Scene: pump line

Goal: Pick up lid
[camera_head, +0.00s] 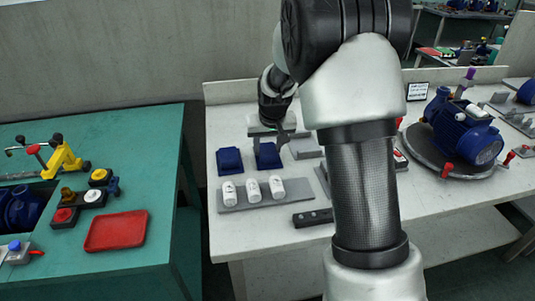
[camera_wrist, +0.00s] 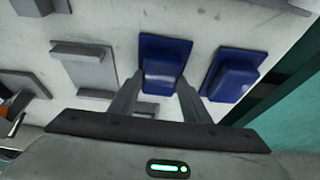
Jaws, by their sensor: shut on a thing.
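A blue lid with a raised block on a flat plate (camera_wrist: 150,47) is between the two fingers of my gripper (camera_wrist: 161,82) in the wrist view. The fingers are shut on its raised block, one at each side. In the head view this lid (camera_head: 268,158) is below my gripper, at the back left of the white table. I cannot tell whether its plate touches the table. A second blue lid (camera_wrist: 233,75) lies beside it, apart from the fingers; it also shows in the head view (camera_head: 229,162).
Grey blocks (camera_wrist: 88,65) lie on the other side of the held lid. In front, several white cylinders (camera_head: 252,190) stand on a grey strip. A blue pump motor (camera_head: 463,130) sits on a round plate at right. A green table (camera_head: 150,150) with a red tray (camera_head: 116,231) is at left.

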